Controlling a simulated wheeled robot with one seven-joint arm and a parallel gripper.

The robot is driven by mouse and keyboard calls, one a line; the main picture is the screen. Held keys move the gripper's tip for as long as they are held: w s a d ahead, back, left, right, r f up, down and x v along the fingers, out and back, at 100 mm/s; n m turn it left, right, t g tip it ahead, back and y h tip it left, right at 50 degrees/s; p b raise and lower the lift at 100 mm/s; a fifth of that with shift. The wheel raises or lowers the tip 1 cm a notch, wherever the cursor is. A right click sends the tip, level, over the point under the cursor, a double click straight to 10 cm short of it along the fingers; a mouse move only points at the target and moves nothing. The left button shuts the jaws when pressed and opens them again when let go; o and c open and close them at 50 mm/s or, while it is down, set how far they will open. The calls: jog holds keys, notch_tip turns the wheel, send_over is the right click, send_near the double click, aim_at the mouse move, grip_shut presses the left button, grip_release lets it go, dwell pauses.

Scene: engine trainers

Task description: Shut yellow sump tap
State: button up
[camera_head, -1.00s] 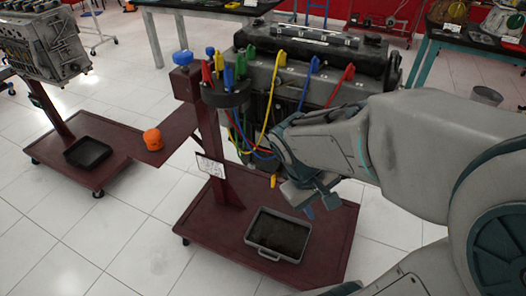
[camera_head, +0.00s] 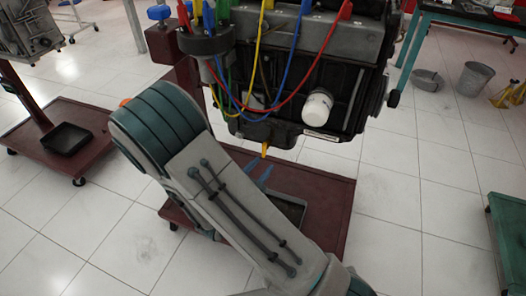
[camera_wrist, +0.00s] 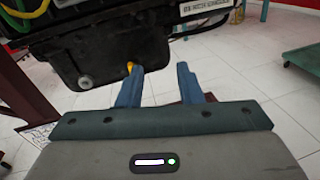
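The yellow sump tap (camera_head: 264,149) hangs under the black engine's sump (camera_head: 275,131). It also shows in the wrist view (camera_wrist: 130,66), low on the side of the sump (camera_wrist: 110,73). My gripper (camera_wrist: 157,72) is open, with two blue fingers apart and nothing between them. In the wrist view the tap is beside the tip of the left finger; I cannot tell if they touch. In the head view my arm hides most of the gripper, and blue finger parts (camera_head: 264,174) show just below the tap.
The engine carries a white filter (camera_head: 317,107) and red, blue and yellow leads. Its dark red stand base (camera_head: 330,200) holds a drip tray (camera_head: 293,210), partly hidden by my arm. Another engine stand (camera_head: 92,125) is at the left. Open tiled floor lies to the right.

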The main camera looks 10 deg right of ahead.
aim_at(263, 146)
jog(key=w+a+f+n+t+y, duration=0.2)
jog(key=a+f+n+t, duration=0.1)
jog(key=f, duration=0.1)
jog(key=b+x, duration=0.1)
jog(key=x, duration=1.1)
jog(key=shift+w+d+b, duration=0.2)
jog(key=shift+w+b, duration=0.15)
jog(key=shift+b, duration=0.05)
jog(key=shift+a, duration=0.1)
grip_shut()
